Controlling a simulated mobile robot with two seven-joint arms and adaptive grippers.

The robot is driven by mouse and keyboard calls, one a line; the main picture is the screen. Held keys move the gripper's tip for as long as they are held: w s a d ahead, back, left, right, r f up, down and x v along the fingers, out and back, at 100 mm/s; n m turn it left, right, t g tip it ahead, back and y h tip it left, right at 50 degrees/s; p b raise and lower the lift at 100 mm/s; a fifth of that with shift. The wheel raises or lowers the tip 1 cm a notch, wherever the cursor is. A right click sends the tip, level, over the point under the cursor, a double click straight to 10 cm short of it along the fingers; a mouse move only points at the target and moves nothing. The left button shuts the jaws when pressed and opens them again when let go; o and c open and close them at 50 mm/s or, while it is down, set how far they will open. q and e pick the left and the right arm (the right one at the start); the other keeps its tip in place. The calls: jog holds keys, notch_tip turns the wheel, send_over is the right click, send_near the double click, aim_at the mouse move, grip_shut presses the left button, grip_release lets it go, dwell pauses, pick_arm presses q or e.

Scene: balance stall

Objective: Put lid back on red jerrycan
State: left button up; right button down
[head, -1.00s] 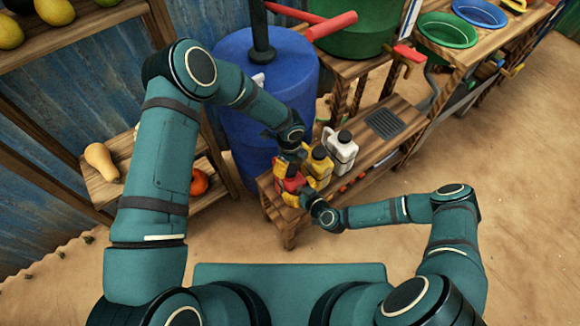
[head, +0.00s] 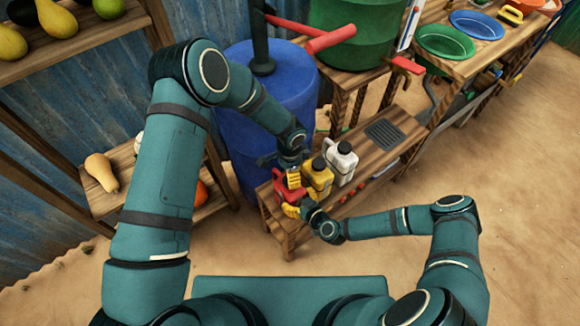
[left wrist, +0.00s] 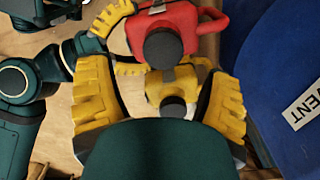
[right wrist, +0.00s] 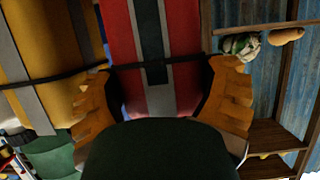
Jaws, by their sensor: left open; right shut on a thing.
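The red jerrycan (head: 284,188) stands at the near left end of the wooden bench. In the left wrist view the red jerrycan (left wrist: 190,25) has a round black cap-like piece (left wrist: 163,47) on top; whether it is fully seated I cannot tell. My right gripper (head: 296,209) is shut on the red jerrycan's side; the right wrist view shows the red body (right wrist: 122,45) between its fingers. My left gripper (head: 293,179) is open over the cans, its fingers (left wrist: 160,95) apart. In the head view it hides the red can's top.
A yellow jerrycan (head: 317,177) with a black cap stands close beside the red one, then a white jerrycan (head: 341,160). A blue barrel (head: 240,150) stands behind the bench. A dark grate (head: 384,132) lies at the bench's far end.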

aim_at(286, 189)
pick_arm(q)
jog(key=n, duration=0.2)
jog(key=r+n, duration=0.1)
jog(key=n, duration=0.5)
jog(key=shift+w+r+n, duration=0.15)
jog(key=shift+r+n, duration=0.25)
jog(key=shift+f, duration=4)
jog(key=c, duration=1.3)
